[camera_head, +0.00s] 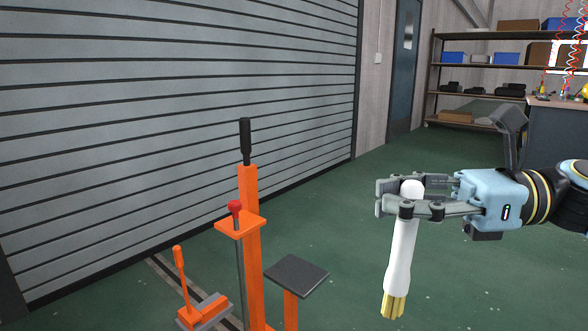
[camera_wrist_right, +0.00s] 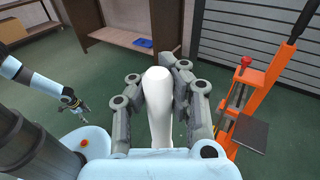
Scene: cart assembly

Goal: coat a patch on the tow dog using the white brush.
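The white brush (camera_head: 400,250) hangs nearly upright in my right gripper (camera_head: 390,198), with its yellow bristles (camera_head: 393,305) pointing down. The fingers are closed around the brush near its rounded top, which also shows in the right wrist view (camera_wrist_right: 159,110). An orange upright machine with a black handle, which looks like the tow dog (camera_head: 250,200), stands left of the brush, clear of it. It also shows at the right of the wrist view (camera_wrist_right: 262,100). My left gripper (camera_wrist_right: 76,104) shows small at the left of the wrist view; its finger opening is unclear.
A dark flat plate (camera_head: 296,274) on an orange post sticks out between the upright and the brush. A red knob (camera_head: 235,207) and a small orange lever (camera_head: 181,268) stand to the left. Shelves (camera_head: 470,65) and a workbench are far behind; green floor between is clear.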

